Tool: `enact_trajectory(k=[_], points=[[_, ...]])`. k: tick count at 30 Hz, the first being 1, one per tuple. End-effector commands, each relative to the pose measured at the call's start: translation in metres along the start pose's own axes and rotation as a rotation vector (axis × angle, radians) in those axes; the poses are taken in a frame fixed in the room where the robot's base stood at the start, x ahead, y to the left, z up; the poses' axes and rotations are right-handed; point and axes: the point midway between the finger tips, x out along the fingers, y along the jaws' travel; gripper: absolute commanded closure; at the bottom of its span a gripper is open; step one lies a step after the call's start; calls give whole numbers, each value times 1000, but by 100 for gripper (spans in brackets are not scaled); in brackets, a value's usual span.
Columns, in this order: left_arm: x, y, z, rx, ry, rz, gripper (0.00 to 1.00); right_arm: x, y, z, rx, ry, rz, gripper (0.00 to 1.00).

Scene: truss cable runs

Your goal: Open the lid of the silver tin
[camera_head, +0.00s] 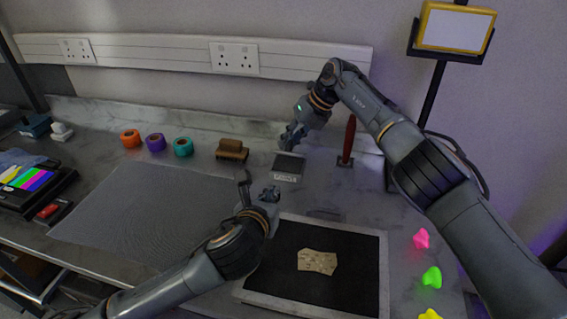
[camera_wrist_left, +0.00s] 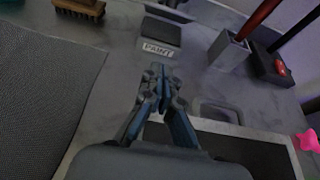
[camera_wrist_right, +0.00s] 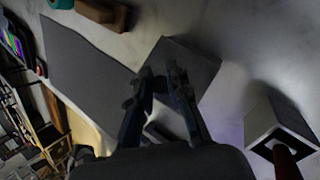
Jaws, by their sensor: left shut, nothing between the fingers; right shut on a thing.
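The silver tin (camera_head: 286,177) is a small box with a dark top at the back middle of the bench. Its front label reads PAINT in the left wrist view (camera_wrist_left: 159,48). My right gripper (camera_head: 287,146) is shut at the tin's back left edge. In the right wrist view its fingertips (camera_wrist_right: 160,88) meet the edge of the tin's dark top (camera_wrist_right: 200,62), which they partly hide. Whether the lid is raised I cannot tell. My left gripper (camera_head: 268,193) is shut and empty, in front of the tin and apart from it; it also shows in the left wrist view (camera_wrist_left: 160,88).
A red-handled tool (camera_head: 349,138) stands in a holder right of the tin. A brown brush (camera_head: 232,149) and tape rolls (camera_head: 183,147) lie to the left. A black-topped board (camera_head: 365,265) is in front, and a grey mat (camera_head: 120,215) lies clear at left.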

Motion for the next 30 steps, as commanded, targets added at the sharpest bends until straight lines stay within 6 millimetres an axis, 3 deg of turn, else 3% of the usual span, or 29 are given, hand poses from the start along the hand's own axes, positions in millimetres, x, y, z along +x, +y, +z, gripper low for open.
enact_trajectory(k=[17,22,30], points=[[98,0,0,0,1,2,100,0,0,0,1,1,-1,100],[103,0,26,-1,-3,1,100,0,0,0,1,1,-1,100],[106,1,38,0,1,2,100,0,0,0,1,1,-1,100]])
